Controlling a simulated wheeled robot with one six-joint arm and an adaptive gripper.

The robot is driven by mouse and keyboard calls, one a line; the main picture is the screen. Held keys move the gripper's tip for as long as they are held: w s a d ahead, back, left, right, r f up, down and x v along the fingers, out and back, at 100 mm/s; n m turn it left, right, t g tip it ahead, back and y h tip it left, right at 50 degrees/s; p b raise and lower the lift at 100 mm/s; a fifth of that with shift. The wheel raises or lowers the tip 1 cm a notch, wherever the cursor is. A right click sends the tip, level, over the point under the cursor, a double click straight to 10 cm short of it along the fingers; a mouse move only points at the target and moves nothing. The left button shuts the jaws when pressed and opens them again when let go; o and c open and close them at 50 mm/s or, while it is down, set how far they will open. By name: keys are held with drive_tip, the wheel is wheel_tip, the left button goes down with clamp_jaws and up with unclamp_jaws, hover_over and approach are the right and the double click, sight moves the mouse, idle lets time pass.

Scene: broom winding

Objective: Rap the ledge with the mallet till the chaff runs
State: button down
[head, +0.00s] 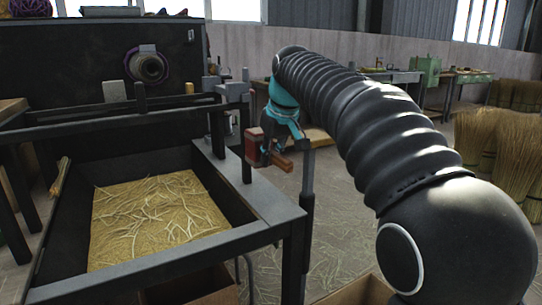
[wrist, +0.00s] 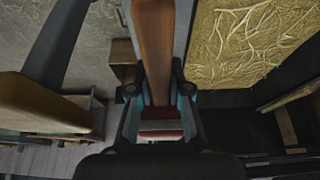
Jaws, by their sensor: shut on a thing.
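My gripper (head: 279,132) is shut on the mallet, just right of the bin. In the head view the mallet (head: 253,147) shows as a red-brown block with a short wooden piece beside it. In the wrist view its brown handle (wrist: 154,45) runs up from between the fingers (wrist: 157,100). The dark ledge (head: 262,195) is the bin's right rim, below the mallet; I cannot tell whether they touch. The pale yellow chaff (head: 150,215) lies in the bin as a tangled layer, and it also shows in the wrist view (wrist: 250,40).
A dark post (head: 246,130) stands close to the mallet. The winding machine (head: 148,66) is behind the bin. Straw bundles (head: 478,140) stand at the right. Cardboard boxes (head: 205,288) sit low in front. Floor right of the bin is strewn with straw.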

wheel_tip(320, 180, down, 9)
drive_tip(key=b, duration=0.5)
drive_tip(key=shift+b, duration=0.3)
wheel_tip(320, 180, up, 4)
drive_tip(key=p, duration=0.3)
drive_tip(key=shift+f+p, duration=0.2)
drive_tip(key=shift+p, duration=0.2)
drive_tip(key=shift+r+p, duration=0.55)
drive_tip(key=shift+r, duration=0.05)
drive_tip(key=r+p, duration=0.4)
drive_tip(key=p, duration=0.1)
drive_tip(key=r+p, duration=0.4)
drive_tip(key=p, duration=0.1)
drive_tip(key=shift+s, duration=0.2)
drive_tip(key=shift+w+f+b, duration=0.1)
drive_tip(key=shift+f+b, duration=1.3)
drive_tip(key=shift+f, duration=0.55)
